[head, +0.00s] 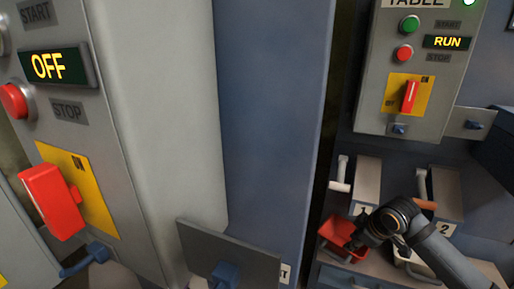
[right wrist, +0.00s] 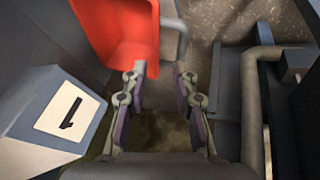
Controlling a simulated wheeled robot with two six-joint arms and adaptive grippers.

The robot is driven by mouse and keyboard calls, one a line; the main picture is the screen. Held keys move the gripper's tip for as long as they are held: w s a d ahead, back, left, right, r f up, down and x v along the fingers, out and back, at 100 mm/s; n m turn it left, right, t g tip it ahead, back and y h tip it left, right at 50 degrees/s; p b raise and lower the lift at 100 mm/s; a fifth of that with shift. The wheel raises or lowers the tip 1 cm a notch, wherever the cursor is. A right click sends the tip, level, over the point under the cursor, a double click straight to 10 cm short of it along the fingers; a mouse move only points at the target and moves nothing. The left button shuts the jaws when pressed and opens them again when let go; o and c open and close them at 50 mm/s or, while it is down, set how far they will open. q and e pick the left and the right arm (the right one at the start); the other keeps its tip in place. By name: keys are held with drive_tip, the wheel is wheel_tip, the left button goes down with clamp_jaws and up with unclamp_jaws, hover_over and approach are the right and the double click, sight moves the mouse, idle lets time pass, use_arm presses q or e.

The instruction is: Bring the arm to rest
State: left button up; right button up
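My right arm comes in from the lower right of the head view, with its dark gripper (head: 355,243) low over a red bucket (head: 335,230). In the right wrist view my right gripper (right wrist: 162,78) has its two fingers apart with nothing held between them. The red bucket (right wrist: 120,35) lies just past the left finger in that view; I cannot tell whether they touch. A grey handle-like bar (right wrist: 178,35) shows beside the bucket. My left gripper is not in view.
A block marked 1 (head: 365,185) and one marked 2 (head: 445,190) stand near the gripper. The right panel (head: 440,75) displays RUN; the near left panel display (head: 58,66) reads OFF. A tall blue-grey column (head: 268,120) stands between them.

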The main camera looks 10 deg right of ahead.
drive_tip(key=s+a+f+m, duration=0.2)
drive_tip(key=s+a+f, duration=0.6)
drive_tip(key=a+f, duration=0.15)
drive_tip(key=s+a+f+m+g+h, duration=0.1)
drive_tip(key=s+a+m, duration=0.15)
drive_tip(key=s, duration=0.35)
drive_tip(key=s+a+f+m+g, duration=0.1)
drive_tip(key=s+f+m, duration=0.15)
drive_tip(key=s, duration=0.45)
wheel_tip(320, 180, down, 23)
drive_tip(key=d+g, duration=0.1)
drive_tip(key=d, duration=0.2)
drive_tip(key=s+f+g, duration=0.1)
drive_tip(key=s+f, duration=1.2)
drive_tip(key=f, duration=0.3)
use_arm(q)
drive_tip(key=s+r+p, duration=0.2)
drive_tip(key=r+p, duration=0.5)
drive_tip(key=p, duration=0.1)
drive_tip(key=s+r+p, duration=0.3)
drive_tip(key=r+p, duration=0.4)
drive_tip(key=p, duration=0.1)
use_arm(e)
drive_tip(key=s+r, duration=0.3)
drive_tip(key=r, duration=0.3)
drive_tip(key=s+d+r, duration=0.1)
drive_tip(key=s+r, duration=0.2)
drive_tip(key=r, duration=0.4)
drive_tip(key=shift+s, duration=0.4)
